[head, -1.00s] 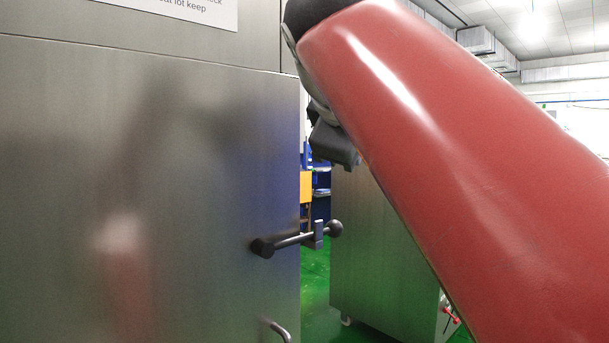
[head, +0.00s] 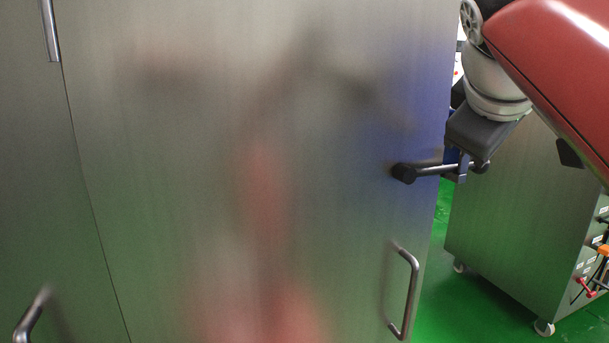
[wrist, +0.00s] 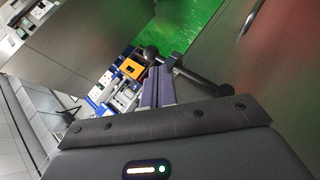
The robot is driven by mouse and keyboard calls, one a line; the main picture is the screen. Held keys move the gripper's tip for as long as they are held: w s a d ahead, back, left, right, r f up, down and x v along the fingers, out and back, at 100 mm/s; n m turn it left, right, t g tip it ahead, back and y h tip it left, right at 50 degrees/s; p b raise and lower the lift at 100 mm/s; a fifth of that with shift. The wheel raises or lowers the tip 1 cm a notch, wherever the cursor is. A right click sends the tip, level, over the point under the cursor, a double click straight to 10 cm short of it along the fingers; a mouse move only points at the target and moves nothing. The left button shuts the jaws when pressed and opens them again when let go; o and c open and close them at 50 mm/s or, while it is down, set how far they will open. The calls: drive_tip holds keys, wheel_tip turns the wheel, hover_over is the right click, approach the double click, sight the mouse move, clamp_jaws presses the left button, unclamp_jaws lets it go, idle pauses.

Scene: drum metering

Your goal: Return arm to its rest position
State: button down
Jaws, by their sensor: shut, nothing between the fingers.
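My gripper (head: 463,172) is at the right in the head view, below the red and white arm, pointing down beside the edge of a steel door. Its slim grey fingers are together and empty, and overlap a dark bar handle (head: 430,171) with black knobbed ends. I cannot tell whether they touch it. In the wrist view, the fingers (wrist: 158,78) point up the picture from the dark gripper body. The bar (wrist: 192,77) lies close by them, with one knob past the tips and the other to the right.
The steel door (head: 200,120) fills most of the head view, with a curved pull handle (head: 408,292) at its lower right. A wheeled steel cabinet (head: 515,215) stands behind at right. Green floor (head: 440,290) shows between them. Blue and yellow equipment (wrist: 128,68) shows in the wrist view.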

drive_tip(key=s+a+f+m+g+y, duration=0.1)
drive_tip(key=s+a+f+m, duration=0.1)
drive_tip(key=f, duration=0.9)
drive_tip(key=s+a+f+m+g+y, duration=0.1)
drive_tip(key=s+a+f+m+y, duration=0.1)
drive_tip(key=f, duration=1)
drive_tip(key=s+a+f+m+g+y, duration=0.1)
drive_tip(key=s+a+f, duration=0.3)
drive_tip(key=f, duration=0.7)
drive_tip(key=shift+s+a+f+m+y, duration=0.25)
drive_tip(key=shift+s+m+y, duration=0.25)
drive_tip(key=shift+s+y, duration=0.2)
